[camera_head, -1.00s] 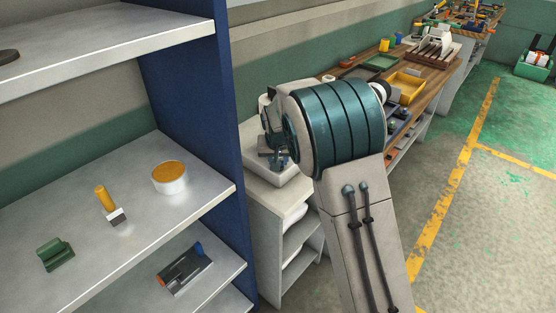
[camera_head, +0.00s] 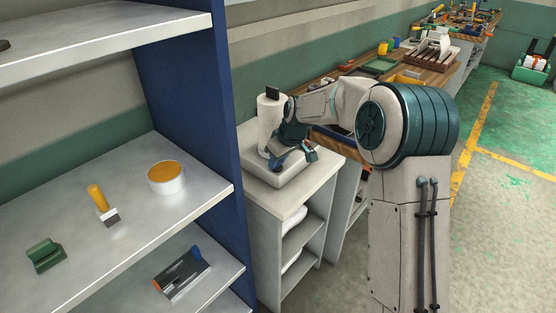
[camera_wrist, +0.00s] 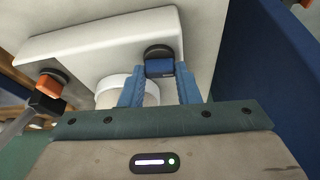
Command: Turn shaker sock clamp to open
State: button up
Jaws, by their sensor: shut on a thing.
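A white machine (camera_head: 268,118) with a tall rounded body stands on a pale block base on the cabinet. Its white base (camera_wrist: 90,44) also shows in the wrist view, with a white cylinder (camera_wrist: 112,84) partly behind my fingers. My gripper (camera_wrist: 160,84) has its two blue fingers around a small dark-and-blue knob or handle (camera_wrist: 158,66), which looks like the clamp. My gripper is shut on it. In the head view my gripper (camera_head: 283,160) is low at the machine's front, where the clamp is too small to make out.
An orange-and-black part (camera_wrist: 52,82) shows at left in the wrist view. The blue-sided shelf (camera_head: 185,90) stands left of the machine, holding a white tub (camera_head: 166,182), an orange-handled brush (camera_head: 103,205) and a green block (camera_head: 46,256). A wooden workbench (camera_head: 425,72) runs behind my arm.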

jog(key=shift+n, duration=0.5)
jog(key=o, duration=1)
jog(key=v, duration=1.3)
jog(key=shift+d+r, duration=0.35)
